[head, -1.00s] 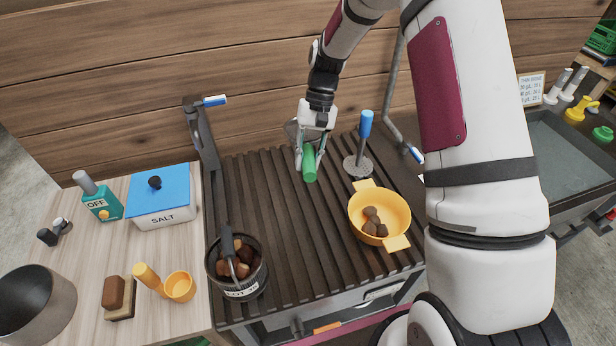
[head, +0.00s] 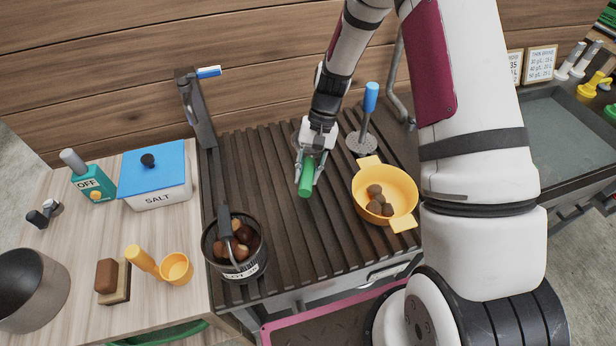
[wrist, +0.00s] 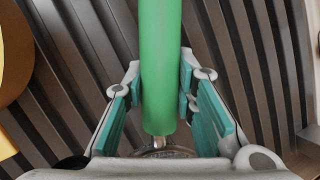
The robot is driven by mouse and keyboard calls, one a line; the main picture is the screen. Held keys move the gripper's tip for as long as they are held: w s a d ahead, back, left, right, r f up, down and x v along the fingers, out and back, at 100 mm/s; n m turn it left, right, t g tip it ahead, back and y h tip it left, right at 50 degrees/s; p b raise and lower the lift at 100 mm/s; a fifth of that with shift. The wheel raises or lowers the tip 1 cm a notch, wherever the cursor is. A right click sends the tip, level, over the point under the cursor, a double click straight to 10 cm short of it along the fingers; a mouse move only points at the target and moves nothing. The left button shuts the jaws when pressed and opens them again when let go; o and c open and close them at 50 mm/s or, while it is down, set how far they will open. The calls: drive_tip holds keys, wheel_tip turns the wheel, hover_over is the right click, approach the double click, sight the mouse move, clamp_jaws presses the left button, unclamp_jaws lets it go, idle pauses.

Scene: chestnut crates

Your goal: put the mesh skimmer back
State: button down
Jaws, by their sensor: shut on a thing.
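My gripper (head: 308,163) is shut on the green handle (head: 306,178) of a skimmer, held over the dark slatted bench top. The green handle (wrist: 160,65) runs between the fingers in the wrist view. A grey round head (head: 298,138) shows partly behind the gripper; most of it is hidden, so I cannot tell its mesh. A second skimmer with a blue handle (head: 371,97) stands upright, its perforated disc (head: 362,144) down on the slats, to the right of my gripper.
A yellow pan (head: 405,183) with several chestnuts sits right of my gripper. A black LOT pot (head: 249,268) with chestnuts stands front left. The slats (head: 262,180) between are clear. A blue-lidded salt box (head: 155,180) is on the left table. A bent grey pipe (head: 397,85) rises behind.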

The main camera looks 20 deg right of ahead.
drive_tip(key=shift+f, duration=1.35)
drive_tip(key=c, duration=1.3)
unclamp_jaws()
drive_tip(key=shift+f, duration=0.15)
